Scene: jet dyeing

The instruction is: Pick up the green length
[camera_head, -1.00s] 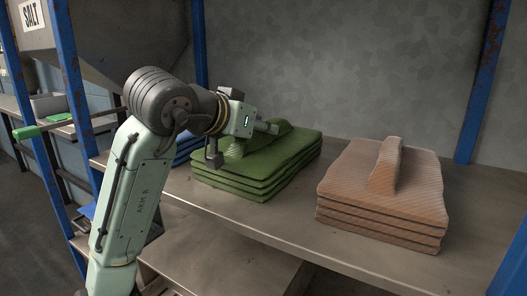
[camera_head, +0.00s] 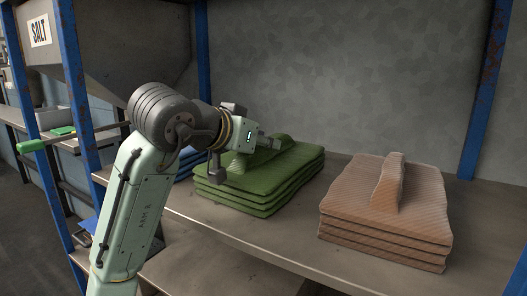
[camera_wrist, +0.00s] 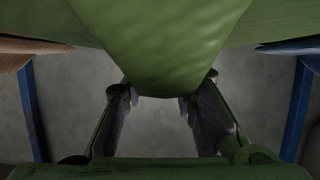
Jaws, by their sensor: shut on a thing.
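The green length (camera_head: 262,178) is a folded stack of green cloth with a raised ridge on top, resting on the shelf (camera_head: 222,232). My gripper (camera_head: 272,146) is at the ridge, with its fingers reaching over the stack. In the wrist view, the green cloth (camera_wrist: 165,45) fills the upper middle and bulges down between the two fingers of my gripper (camera_wrist: 160,100). The gripper is shut on the ridge of the green length. The exact contact is partly hidden by the cloth and the arm.
A tan folded stack with a ridge (camera_head: 385,215) lies to the right on the same shelf. A blue stack (camera_head: 184,163) is mostly hidden behind my arm. Blue uprights (camera_head: 487,90) frame the shelf. A hopper marked SALT (camera_head: 105,45) hangs at upper left.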

